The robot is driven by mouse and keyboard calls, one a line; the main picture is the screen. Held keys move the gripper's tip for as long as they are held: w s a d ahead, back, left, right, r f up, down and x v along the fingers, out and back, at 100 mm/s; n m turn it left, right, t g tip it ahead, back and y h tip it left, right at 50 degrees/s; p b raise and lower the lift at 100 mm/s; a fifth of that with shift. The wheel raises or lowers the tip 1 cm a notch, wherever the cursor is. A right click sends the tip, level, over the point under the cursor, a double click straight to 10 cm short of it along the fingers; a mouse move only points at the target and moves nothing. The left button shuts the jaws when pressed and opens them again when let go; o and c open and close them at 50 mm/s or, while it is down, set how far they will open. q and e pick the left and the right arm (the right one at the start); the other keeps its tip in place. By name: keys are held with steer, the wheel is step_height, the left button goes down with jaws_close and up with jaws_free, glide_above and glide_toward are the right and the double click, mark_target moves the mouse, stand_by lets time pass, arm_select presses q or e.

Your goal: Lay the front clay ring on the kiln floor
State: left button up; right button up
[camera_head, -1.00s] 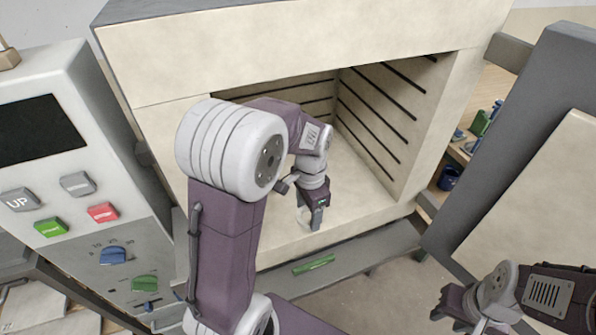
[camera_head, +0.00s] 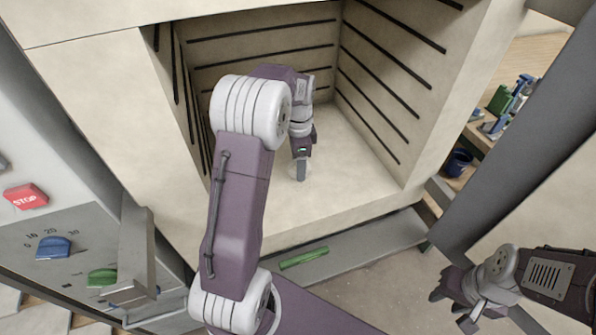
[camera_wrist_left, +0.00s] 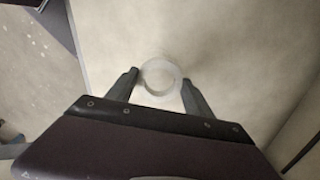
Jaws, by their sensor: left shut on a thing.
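The clay ring (camera_wrist_left: 147,70) is a small pale ring between the two fingers of my left gripper in the left wrist view. My left gripper (camera_wrist_left: 160,92) is shut on it. In the head view my left gripper (camera_head: 301,172) points down inside the open kiln, over the pale kiln floor (camera_head: 350,178). The ring is mostly hidden there behind the fingers, and I cannot tell whether it touches the floor. My right gripper (camera_head: 452,309) is at the lower right, outside the kiln, with its fingers apart and nothing between them.
The kiln walls (camera_head: 385,90) have dark horizontal grooves and stand close around my left arm. The kiln door (camera_head: 520,150) is open at the right. A control panel (camera_head: 60,230) is at the left. The visible floor around the gripper is clear.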

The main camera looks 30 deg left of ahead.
arm_select(q)
steer(key=shift+w+a+f, duration=0.2)
steer(key=shift+w+a, duration=0.05)
steer(key=shift+w, duration=0.05)
step_height(320, 180, down, 4)
steer(key=shift+f+b, duration=0.1)
steer(key=shift+b, duration=0.6)
steer(key=shift+s+f, duration=0.1)
steer(key=o, duration=1.4)
steer(key=shift+c, duration=0.2)
